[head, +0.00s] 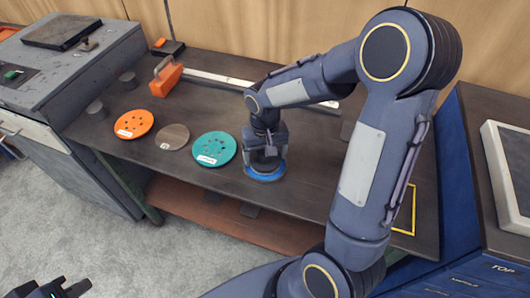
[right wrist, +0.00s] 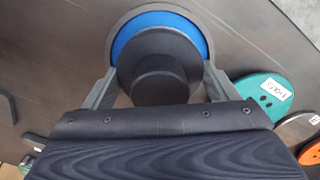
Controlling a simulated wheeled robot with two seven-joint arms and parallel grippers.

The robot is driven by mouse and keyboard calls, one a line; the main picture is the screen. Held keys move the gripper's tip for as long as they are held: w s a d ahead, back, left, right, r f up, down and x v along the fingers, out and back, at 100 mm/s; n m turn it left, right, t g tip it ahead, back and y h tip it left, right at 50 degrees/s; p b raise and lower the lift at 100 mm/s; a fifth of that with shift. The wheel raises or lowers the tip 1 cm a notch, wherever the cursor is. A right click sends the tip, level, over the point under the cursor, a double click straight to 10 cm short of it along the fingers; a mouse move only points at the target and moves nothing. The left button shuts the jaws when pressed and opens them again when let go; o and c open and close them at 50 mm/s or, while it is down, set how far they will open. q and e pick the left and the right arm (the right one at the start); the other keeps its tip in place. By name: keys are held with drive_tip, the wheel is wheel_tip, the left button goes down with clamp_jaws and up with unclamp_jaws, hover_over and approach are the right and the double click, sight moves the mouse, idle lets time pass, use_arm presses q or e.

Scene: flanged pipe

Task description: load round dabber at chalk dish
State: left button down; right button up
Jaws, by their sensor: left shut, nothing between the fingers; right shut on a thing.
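The chalk dish (head: 265,175) is a shallow round dish with blue inside, on the dark bench top; it also shows in the right wrist view with a grey rim (right wrist: 122,22). The round dabber (right wrist: 160,75) is a black disc with a round knob, seen from above over the dish, with a blue crescent showing beyond it. My right gripper (head: 265,156) is shut on the dabber, one finger at each side. Whether the dabber's underside touches the chalk is hidden. My left gripper (head: 72,290) is shut and empty at the bottom left, away from the bench.
Left of the dish lie a teal disc (head: 214,149), a brown disc (head: 172,137) and an orange disc (head: 134,124). An orange block with a handle (head: 165,78) stands behind them. A grey cabinet (head: 60,85) is at the left. A framed panel (head: 510,165) lies at the right.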

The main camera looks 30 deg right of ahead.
drive_tip(key=shift+f+b, duration=0.55)
drive_tip(key=shift+f, duration=0.05)
idle(1.9)
drive_tip(key=shift+r, duration=0.1)
wheel_tip(320, 180, up, 7)
drive_tip(key=p, duration=0.5)
drive_tip(key=shift+p, duration=0.3)
idle(0.4)
